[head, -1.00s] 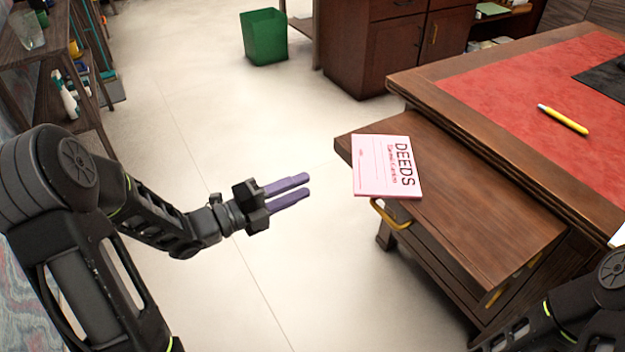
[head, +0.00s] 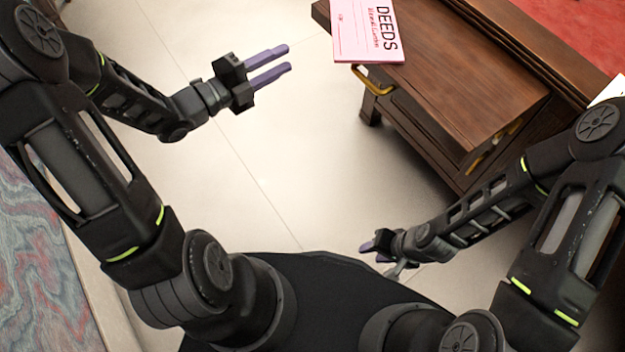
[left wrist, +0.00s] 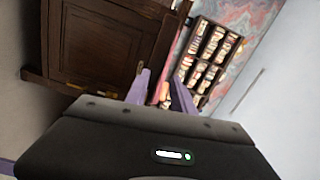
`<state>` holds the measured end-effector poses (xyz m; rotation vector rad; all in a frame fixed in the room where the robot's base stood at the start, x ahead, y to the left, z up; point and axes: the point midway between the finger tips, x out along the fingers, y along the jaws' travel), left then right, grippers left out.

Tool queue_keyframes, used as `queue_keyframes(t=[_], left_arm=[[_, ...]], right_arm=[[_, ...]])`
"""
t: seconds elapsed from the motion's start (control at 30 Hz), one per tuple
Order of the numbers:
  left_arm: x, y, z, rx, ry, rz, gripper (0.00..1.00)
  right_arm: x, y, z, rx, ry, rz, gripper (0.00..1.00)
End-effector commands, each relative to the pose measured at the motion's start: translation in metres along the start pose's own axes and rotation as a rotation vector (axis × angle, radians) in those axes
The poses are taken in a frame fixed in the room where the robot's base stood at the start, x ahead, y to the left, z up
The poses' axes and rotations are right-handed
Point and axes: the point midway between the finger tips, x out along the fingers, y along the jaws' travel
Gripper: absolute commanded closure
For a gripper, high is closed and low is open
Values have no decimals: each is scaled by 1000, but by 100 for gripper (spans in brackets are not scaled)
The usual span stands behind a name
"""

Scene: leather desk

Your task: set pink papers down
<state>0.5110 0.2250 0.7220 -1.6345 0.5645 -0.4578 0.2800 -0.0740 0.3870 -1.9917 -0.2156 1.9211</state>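The pink papers (head: 366,32), with "DEEDS" printed on the cover, lie flat on the wooden side leaf (head: 450,75) of the desk, near its left end. The upper edge of the papers is cut off by the head view. My left gripper (head: 288,58) is to the left of the papers, over the floor and apart from them. Its two purple fingers are parallel with a gap between them, and it is empty. The fingers also show apart in the left wrist view (left wrist: 162,92). My right gripper (head: 368,247) is low in front of the desk, small and partly hidden.
A brass handle (head: 372,80) sticks out below the leaf's front edge. The red desk top (head: 590,28) is at the upper right. Pale floor (head: 290,150) lies open between my arms. A shelf of small items (left wrist: 212,55) shows in the left wrist view.

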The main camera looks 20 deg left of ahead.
Motion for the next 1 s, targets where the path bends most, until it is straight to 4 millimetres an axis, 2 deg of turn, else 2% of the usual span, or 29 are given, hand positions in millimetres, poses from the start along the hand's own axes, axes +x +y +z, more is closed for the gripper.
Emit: queue_keyframes(t=[0.07,0.13,0.17,0.23,0.27,0.3,0.33,0.4,0.5,0.6,0.7,0.8,1.0], left_arm=[[14,28,1,-173,-54,50,70],[27,67,1,-403,-138,119,70],[32,88,-1,-520,-184,156,70],[37,146,-14,-822,-317,260,70],[36,174,-25,-958,-384,310,70],[30,209,-41,-1134,-485,377,70],[24,234,-55,-1259,-563,425,70],[3,284,-93,-1516,-759,530,70],[-34,334,-146,-1785,-1040,643,70],[-65,359,-186,-1940,-1268,707,70],[-82,368,-207,-2013,-1401,730,70],[-87,371,-213,-2033,-1442,734,70],[-87,370,-212,-2032,-1440,731,72]], right_arm=[[0,0,0,0,0,0,64],[0,0,0,0,0,0,64],[0,0,0,0,0,0,64],[0,0,0,0,0,0,64],[0,0,0,0,0,0,64],[0,0,0,0,0,0,64],[0,0,0,0,0,0,64],[0,0,0,0,0,0,64],[0,0,0,0,0,0,64],[0,0,0,0,0,0,64],[0,0,0,0,0,0,64],[0,0,0,0,0,0,64],[0,0,0,0,0,0,64]])
